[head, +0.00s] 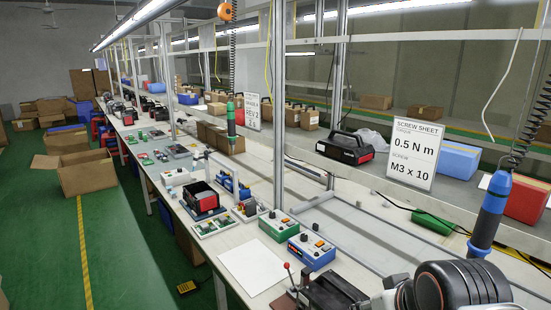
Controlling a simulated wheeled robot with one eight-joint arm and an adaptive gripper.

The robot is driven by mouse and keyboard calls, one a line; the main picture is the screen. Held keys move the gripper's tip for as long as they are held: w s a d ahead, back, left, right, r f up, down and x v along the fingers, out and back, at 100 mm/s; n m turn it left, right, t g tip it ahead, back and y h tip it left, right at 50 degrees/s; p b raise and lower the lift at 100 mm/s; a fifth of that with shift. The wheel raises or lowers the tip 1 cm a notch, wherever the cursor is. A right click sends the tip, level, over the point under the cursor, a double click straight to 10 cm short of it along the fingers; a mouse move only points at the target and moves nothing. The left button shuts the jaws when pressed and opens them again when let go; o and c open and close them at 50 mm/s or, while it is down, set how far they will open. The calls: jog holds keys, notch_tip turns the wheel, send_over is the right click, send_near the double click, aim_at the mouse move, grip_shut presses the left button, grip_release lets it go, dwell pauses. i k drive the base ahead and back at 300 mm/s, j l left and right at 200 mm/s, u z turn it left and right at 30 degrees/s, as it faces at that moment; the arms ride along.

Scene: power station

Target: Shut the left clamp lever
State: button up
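A thin upright lever with a red ball knob (287,266) stands at the bottom edge, left of a dark boxy unit. It looks like the left clamp lever, but its base is cut off, so I cannot tell its clamp's state. The dark unit (334,291) has a raised handle-like part and is also cut off by the bottom edge. No second lever can be made out. A black, orange-ringed part of my arm (462,286) fills the bottom right and hides the bench behind it. My gripper's fingertips cannot be seen.
A blue control box (311,250), a green control box (278,226) and a white sheet (252,269) lie beyond the lever. A blue-handled screwdriver (489,215) hangs above my arm. A shelf with a screw sheet sign (415,154) runs behind.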

aim_at(287, 265)
jog(key=i+j, duration=0.7)
jog(key=i, duration=0.2)
jog(key=u, duration=0.05)
